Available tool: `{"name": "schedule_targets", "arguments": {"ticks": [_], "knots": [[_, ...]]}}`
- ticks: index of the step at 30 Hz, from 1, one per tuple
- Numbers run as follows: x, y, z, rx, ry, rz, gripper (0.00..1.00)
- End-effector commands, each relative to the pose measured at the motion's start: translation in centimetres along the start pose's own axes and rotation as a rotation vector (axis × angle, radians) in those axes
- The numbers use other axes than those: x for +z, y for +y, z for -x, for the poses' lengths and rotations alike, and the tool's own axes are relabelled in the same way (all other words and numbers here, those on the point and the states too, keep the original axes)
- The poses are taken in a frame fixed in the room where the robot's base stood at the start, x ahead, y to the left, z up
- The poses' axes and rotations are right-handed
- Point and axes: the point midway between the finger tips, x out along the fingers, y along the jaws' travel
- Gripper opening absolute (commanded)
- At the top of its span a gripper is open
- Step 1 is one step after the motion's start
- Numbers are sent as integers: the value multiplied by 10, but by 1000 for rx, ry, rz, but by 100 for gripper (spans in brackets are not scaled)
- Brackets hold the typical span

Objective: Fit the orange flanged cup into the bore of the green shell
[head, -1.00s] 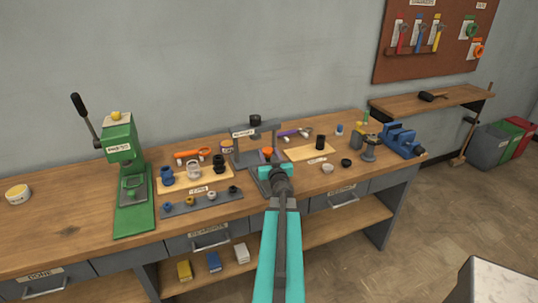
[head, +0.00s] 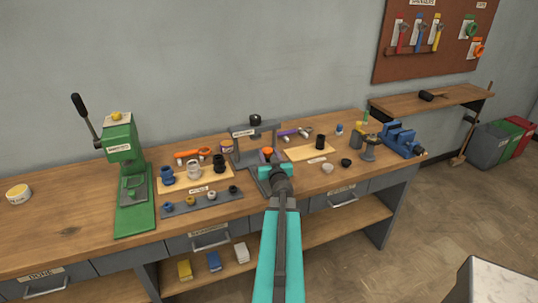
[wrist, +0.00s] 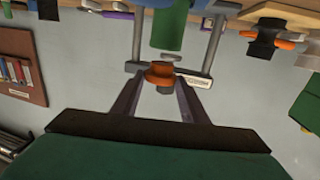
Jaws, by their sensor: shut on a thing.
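The orange flanged cup (wrist: 160,74) is between the tips of my gripper (wrist: 158,80) in the wrist view, which shows the bench inverted. My gripper is shut on it. The cup also shows as a small orange spot (head: 267,151) in the head view, in front of the grey press frame. The green shell (wrist: 170,27) stands between the frame's two posts in the wrist view. The cup is apart from it, level with the frame's crossbar. My arm and gripper hide the shell in the head view, and its bore is not visible.
The grey press frame (head: 254,133) has a labelled crossbar and a black knob on top. Trays with several small parts lie to its left (head: 195,181) and right (head: 310,153). A green lever press (head: 122,160) stands at the left and a blue vise (head: 400,139) at the right.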

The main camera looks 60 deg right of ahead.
Motion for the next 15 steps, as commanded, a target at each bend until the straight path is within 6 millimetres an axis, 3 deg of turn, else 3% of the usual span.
{"name": "schedule_targets", "arguments": {"ticks": [15], "knots": [[7, 0, 0, 0, 1, -1, 16]]}}
